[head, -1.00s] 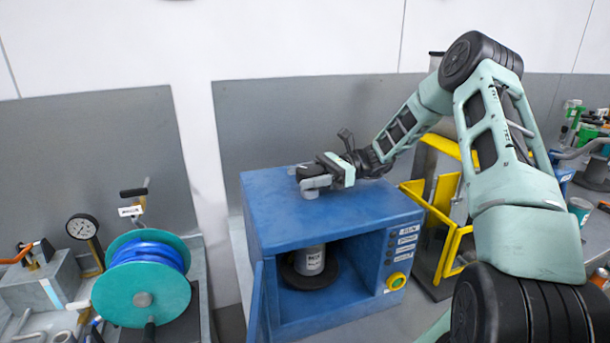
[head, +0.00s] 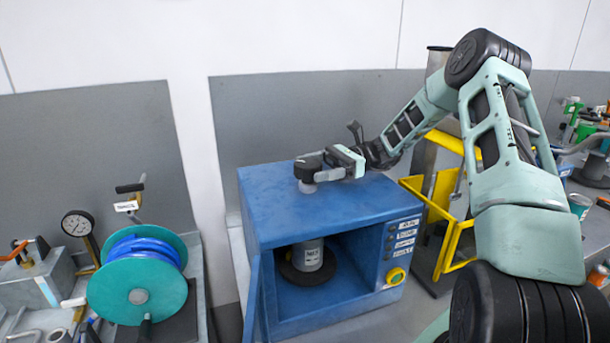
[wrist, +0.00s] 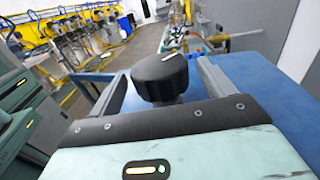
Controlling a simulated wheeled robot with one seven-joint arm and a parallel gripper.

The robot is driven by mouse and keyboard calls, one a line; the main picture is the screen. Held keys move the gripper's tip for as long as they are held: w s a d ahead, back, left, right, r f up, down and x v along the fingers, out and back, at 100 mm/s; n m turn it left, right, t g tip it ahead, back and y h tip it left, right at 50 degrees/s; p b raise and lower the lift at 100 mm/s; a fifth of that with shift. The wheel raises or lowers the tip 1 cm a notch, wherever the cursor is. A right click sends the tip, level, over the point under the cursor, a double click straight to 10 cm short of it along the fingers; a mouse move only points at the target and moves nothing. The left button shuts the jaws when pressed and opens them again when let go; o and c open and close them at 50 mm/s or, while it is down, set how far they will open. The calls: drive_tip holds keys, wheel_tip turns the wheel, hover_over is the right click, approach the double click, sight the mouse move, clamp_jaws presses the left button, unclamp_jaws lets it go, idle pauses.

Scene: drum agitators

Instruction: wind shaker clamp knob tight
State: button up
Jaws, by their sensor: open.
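The blue shaker cabinet (head: 285,220) stands on the bench with its front open. The black clamp knob (head: 308,166) sits on a short grey stem on top of it. In the wrist view the knob (wrist: 160,77) has a white mark on its top and stands between the two fingers. My gripper (head: 318,176) is open around the knob, with a visible gap on each side in the wrist view (wrist: 160,88).
A yellow-framed guard (head: 445,225) stands close right of the cabinet. A teal reel with blue hose (head: 140,285) and a dial gauge (head: 77,224) are at left. The cabinet top around the knob is clear.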

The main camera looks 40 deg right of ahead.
drive_tip(key=d+b, duration=0.1)
drive_tip(key=d, duration=0.1)
drive_tip(key=d+b, duration=0.1)
drive_tip(key=d, duration=0.2)
drive_tip(key=s+d+b, duration=0.1)
drive_tip(key=d, duration=0.1)
drive_tip(key=shift+s+d+f, duration=0.1)
drive_tip(key=shift+d+f, duration=0.05)
drive_tip(key=shift+d, duration=0.2)
drive_tip(key=shift+s+d, duration=0.1)
drive_tip(key=shift+d, duration=0.4)
drive_tip(key=shift+s+a, duration=0.1)
